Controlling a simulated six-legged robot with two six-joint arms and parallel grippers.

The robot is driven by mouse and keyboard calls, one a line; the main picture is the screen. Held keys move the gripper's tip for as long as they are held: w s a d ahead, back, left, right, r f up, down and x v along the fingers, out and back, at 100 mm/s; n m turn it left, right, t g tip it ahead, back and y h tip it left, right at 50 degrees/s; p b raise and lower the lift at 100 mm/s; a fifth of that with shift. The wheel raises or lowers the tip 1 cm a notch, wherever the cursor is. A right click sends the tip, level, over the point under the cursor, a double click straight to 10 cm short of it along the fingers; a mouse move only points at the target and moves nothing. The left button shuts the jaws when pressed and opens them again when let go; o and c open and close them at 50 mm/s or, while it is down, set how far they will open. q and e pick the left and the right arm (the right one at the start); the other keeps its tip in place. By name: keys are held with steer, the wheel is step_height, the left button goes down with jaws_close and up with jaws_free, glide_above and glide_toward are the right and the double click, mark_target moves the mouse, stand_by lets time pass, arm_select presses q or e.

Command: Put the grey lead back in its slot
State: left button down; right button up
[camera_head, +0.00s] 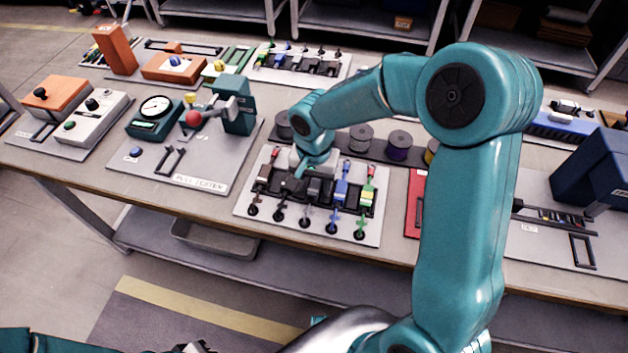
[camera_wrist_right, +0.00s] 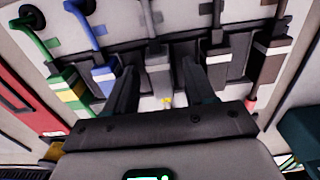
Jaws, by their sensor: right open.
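The grey lead (camera_wrist_right: 156,55) is the middle one of a row in the lead rack (camera_head: 245,208). Its block is in line with the others, between the blue lead (camera_wrist_right: 104,75) and a black lead with a white band (camera_wrist_right: 215,55). My right gripper (camera_head: 303,172) is over the rack's middle. In the right wrist view it is open, one finger on each side of the grey lead; contact cannot be told. My left arm (camera_head: 40,341) shows at the bottom left; a dark part at the bottom edge may be its gripper, mostly cut off.
Neighbouring leads stand close on both sides, including a green one (camera_wrist_right: 68,85). Wire spools (camera_head: 360,138) stand just behind the rack. A pull tester (camera_head: 238,105) stands to the left, and a red flat piece (camera_head: 413,205) lies to the right.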

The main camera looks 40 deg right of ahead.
step_height(320, 180, up, 16)
steer(key=p, duration=0.1)
steer(key=shift+r, duration=0.15)
stand_by(1.4)
